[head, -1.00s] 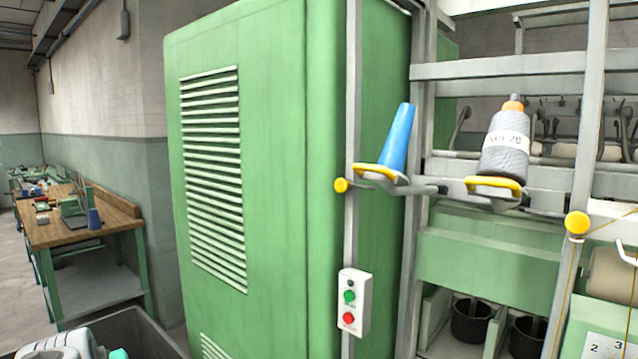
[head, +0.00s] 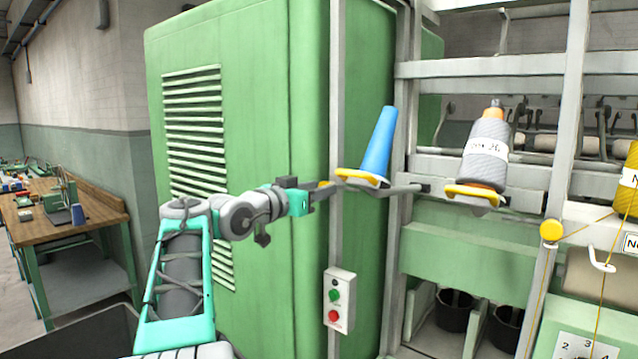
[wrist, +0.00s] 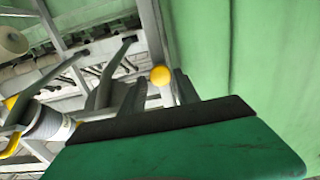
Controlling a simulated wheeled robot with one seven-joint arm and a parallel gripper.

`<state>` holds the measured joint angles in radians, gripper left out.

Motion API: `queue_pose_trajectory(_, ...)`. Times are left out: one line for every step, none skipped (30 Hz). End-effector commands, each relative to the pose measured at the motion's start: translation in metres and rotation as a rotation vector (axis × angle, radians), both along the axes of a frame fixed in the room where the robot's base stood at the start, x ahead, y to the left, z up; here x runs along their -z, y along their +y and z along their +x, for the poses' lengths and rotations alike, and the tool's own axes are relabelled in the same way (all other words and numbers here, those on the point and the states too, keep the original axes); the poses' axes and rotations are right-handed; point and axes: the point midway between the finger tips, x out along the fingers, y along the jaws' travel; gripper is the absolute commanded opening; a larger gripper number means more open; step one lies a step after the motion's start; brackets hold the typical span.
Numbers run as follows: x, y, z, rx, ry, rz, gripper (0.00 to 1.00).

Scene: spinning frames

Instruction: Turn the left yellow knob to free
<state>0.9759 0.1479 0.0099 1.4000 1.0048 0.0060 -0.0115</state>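The left yellow knob (head: 325,184) sits on the grey upright beside the green cabinet. It is mostly hidden by my gripper (head: 314,192), whose tip reaches it from the left. A second yellow knob (head: 552,231) sits on the upright to the right.
A blue cone (head: 380,142) and a grey yarn bobbin (head: 487,150) stand on yellow-rimmed holders close right of the knob. A switch box (head: 339,299) with green and red buttons hangs below. The green cabinet (head: 270,90) fills the left; a workbench (head: 70,220) stands farther left.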

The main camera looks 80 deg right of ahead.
Motion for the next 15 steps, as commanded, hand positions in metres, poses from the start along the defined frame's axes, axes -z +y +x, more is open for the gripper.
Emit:
queue_pose_trajectory(-0.0009,-0.0034,-0.0019,0.001,0.000,0.000,0.38)
queue_pose_trajectory(-0.0004,-0.0045,-0.0022,0.001,0.000,0.000,0.38)
queue_pose_trajectory(0.0000,-0.0053,-0.0023,0.000,0.000,0.000,0.38)
queue_pose_trajectory(0.0002,-0.0056,-0.0022,-0.001,-0.001,0.000,0.38)
queue_pose_trajectory(0.0004,-0.0055,-0.0021,-0.001,-0.001,0.000,0.38)
queue_pose_trajectory(0.0006,-0.0054,-0.0019,-0.001,-0.001,0.000,0.38)
queue_pose_trajectory(0.0007,-0.0053,-0.0018,-0.001,-0.001,0.000,0.38)
queue_pose_trajectory(0.0007,-0.0052,-0.0017,-0.002,-0.001,0.000,0.38)
queue_pose_trajectory(0.0007,-0.0052,-0.0016,-0.002,-0.001,0.000,0.37)
queue_pose_trajectory(0.0007,-0.0052,-0.0016,-0.002,-0.001,0.001,0.35)
queue_pose_trajectory(0.0008,-0.0052,-0.0016,-0.002,-0.001,0.001,0.32)
queue_pose_trajectory(0.0008,-0.0051,-0.0016,-0.002,-0.001,0.001,0.29)
queue_pose_trajectory(0.0008,-0.0051,-0.0016,-0.002,-0.001,0.001,0.27)
queue_pose_trajectory(0.0008,-0.0051,-0.0016,-0.002,-0.001,0.001,0.24)
queue_pose_trajectory(0.0008,-0.0051,-0.0017,-0.002,0.000,0.001,0.21)
